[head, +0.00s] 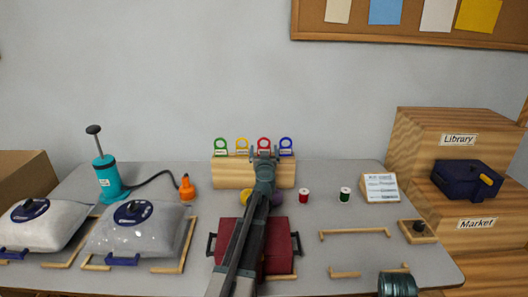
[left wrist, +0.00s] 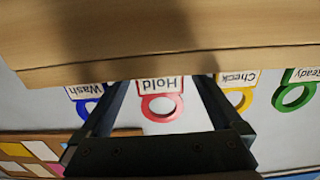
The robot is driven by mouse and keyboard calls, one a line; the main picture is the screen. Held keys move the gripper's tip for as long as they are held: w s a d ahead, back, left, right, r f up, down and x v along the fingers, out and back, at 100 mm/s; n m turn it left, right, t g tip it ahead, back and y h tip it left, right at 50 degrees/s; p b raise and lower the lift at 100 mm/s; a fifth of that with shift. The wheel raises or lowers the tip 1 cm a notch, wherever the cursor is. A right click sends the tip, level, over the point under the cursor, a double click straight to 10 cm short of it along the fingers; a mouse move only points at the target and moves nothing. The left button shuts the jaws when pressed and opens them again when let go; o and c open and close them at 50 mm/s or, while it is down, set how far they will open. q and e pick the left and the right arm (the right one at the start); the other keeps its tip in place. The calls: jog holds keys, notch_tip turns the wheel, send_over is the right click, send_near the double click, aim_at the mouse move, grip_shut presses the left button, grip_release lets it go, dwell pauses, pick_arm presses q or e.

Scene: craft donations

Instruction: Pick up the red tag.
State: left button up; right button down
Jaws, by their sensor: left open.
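The red tag (head: 264,140) is a red ring with a white label, standing in the wooden block (head: 233,172) at the back of the table, between the yellow tag (head: 242,141) and the blue tag (head: 286,142). In the left wrist view, upside down, the red tag (left wrist: 160,85) reads "Hold". My left gripper (head: 264,153) is at the red tag in the head view and partly covers it. In the left wrist view my left gripper (left wrist: 164,88) is open, with a finger on each side of the tag. I cannot tell whether they touch it.
The green tag (head: 220,143) stands at the block's left end. A dark red case (head: 276,245) lies under my left arm. A red spool (head: 304,196) and a green spool (head: 345,194) stand right of the block. A teal pump (head: 107,177) and filled bags (head: 137,232) are left.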

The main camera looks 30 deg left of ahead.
pick_arm(q)
jog(key=c, duration=1.4)
jog(key=shift+r, duration=0.15)
pick_arm(e)
jog(key=shift+r, duration=0.2)
